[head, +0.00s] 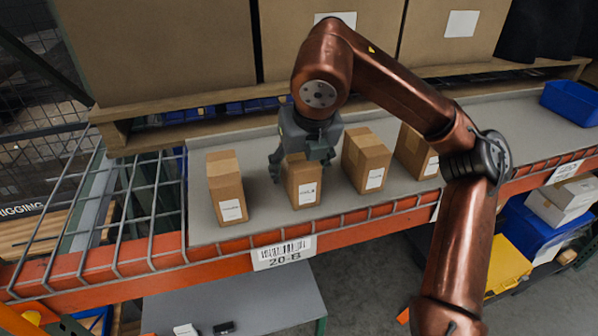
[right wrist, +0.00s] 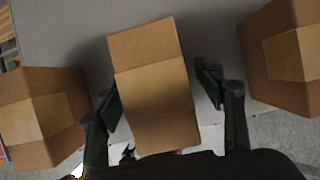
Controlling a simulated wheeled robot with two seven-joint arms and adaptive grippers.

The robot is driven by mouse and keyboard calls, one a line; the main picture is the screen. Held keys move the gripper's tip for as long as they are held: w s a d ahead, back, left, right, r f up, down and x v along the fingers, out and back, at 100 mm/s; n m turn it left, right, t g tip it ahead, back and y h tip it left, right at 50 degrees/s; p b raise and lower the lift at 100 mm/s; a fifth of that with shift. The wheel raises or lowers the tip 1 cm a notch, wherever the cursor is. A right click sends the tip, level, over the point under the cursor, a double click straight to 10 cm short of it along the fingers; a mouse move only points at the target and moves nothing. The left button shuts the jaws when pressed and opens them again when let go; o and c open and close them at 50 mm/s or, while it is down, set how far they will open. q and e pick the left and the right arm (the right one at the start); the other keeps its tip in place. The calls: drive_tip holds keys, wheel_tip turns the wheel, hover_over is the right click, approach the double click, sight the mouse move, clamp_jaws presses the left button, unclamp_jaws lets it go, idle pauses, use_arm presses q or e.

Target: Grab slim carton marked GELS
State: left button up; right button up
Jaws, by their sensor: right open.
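Several slim brown cartons with white front labels stand upright in a row on the grey shelf. The label print is too small to read, so I cannot tell which is marked GELS. My right gripper (head: 300,166) is open over the second carton from the left (head: 304,184). In the right wrist view its two fingers (right wrist: 163,92) stand on either side of that carton (right wrist: 153,88), with gaps visible. The leftmost carton (head: 226,188), the third carton (head: 366,161) and a carton partly behind my arm (head: 412,150) stand apart from it. My left gripper is not in view.
Large boxes (head: 160,50) on a wooden pallet stand behind the row. A wire mesh panel (head: 120,215) is at the left, and an orange beam (head: 360,214) runs along the shelf front. A blue bin (head: 572,103) sits at the far right. Bare shelf (head: 480,115) lies between.

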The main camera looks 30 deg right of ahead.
drive_tip(key=c, duration=1.5)
drive_tip(key=shift+r, duration=0.1)
